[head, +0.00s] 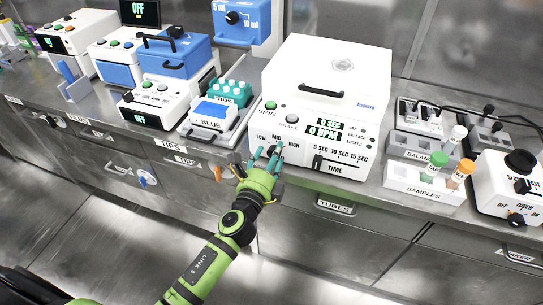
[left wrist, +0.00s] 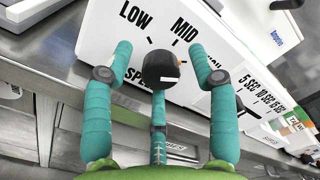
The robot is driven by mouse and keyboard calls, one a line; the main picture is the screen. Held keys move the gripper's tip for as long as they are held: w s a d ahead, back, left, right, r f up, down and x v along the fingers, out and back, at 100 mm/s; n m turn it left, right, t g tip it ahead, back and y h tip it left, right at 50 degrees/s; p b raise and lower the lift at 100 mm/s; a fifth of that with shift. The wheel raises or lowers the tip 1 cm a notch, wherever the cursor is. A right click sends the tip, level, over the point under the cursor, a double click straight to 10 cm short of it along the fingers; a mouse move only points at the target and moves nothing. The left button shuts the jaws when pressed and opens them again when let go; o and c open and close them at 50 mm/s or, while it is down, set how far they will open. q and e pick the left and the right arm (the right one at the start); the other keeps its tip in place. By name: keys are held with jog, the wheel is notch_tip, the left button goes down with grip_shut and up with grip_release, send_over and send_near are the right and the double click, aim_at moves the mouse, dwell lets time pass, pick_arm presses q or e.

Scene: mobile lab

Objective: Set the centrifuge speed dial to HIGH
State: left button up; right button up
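The white centrifuge (head: 325,85) stands on the bench with its lid down; its displays read 0 SEC and 0 RPM. Its black speed dial (left wrist: 160,70) is in the left wrist view, with LOW, MID and a partly covered HIGH label around it. A small pale-orange mark on the dial's right side points roughly between MID and HIGH; its exact setting is unclear. My left gripper (head: 264,160) is at the front panel, and its teal fingers (left wrist: 162,85) are spread around the dial, apart on left and right. Whether the lower finger touches it I cannot tell. My right gripper is out of view.
The SAMPLES rack (head: 425,187) with capped tubes stands to the right. A teal tip rack (head: 229,92) and a blue-lidded device (head: 175,58) stand to the left. Drawers with handles run below the bench edge.

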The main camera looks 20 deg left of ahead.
pick_arm(q)
jog(key=s, duration=1.2)
jog(key=shift+a, duration=0.2)
